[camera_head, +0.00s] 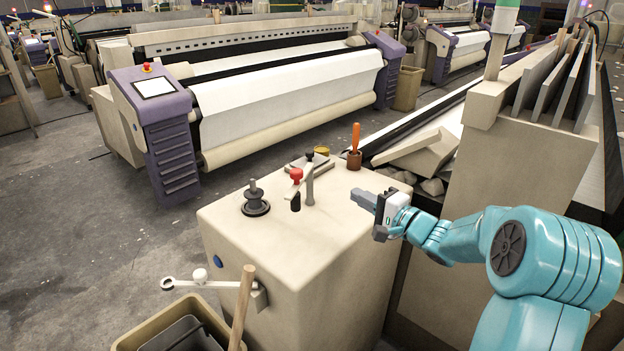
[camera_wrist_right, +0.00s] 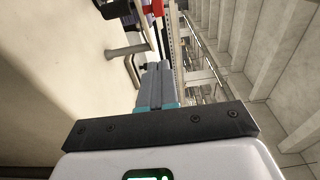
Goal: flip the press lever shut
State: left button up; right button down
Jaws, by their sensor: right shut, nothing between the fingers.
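A small press stands on top of the beige cabinet (camera_head: 300,240), with a grey post (camera_head: 309,185), a red knob (camera_head: 296,175) and a black handle (camera_head: 295,201) hanging beside the post. I take this to be the press lever, but cannot tell its exact hinge. My right gripper (camera_head: 360,198) is shut and empty, to the right of the post and apart from it, near the cabinet's right edge. In the right wrist view the shut fingers (camera_wrist_right: 155,72) point towards the grey post (camera_wrist_right: 128,51) and a red part (camera_wrist_right: 158,8). My left gripper is out of view.
A black stepped peg (camera_head: 255,199) stands left of the press. An orange-handled tool (camera_head: 355,138) in a brown cup is behind. A beige loom frame (camera_head: 500,160) rises at right.

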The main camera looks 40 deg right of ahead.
jog(key=p, duration=0.2)
send_near(300, 184)
jog(key=w+d+r, duration=0.3)
jog(key=d, duration=0.1)
jog(key=w+a, duration=0.2)
jog(key=shift+w+a+f, duration=0.25)
jog(key=shift+w+a, duration=0.05)
jog(key=shift+w, duration=0.1)
jog(key=shift+w, duration=0.1)
jog(key=shift+a, duration=0.1)
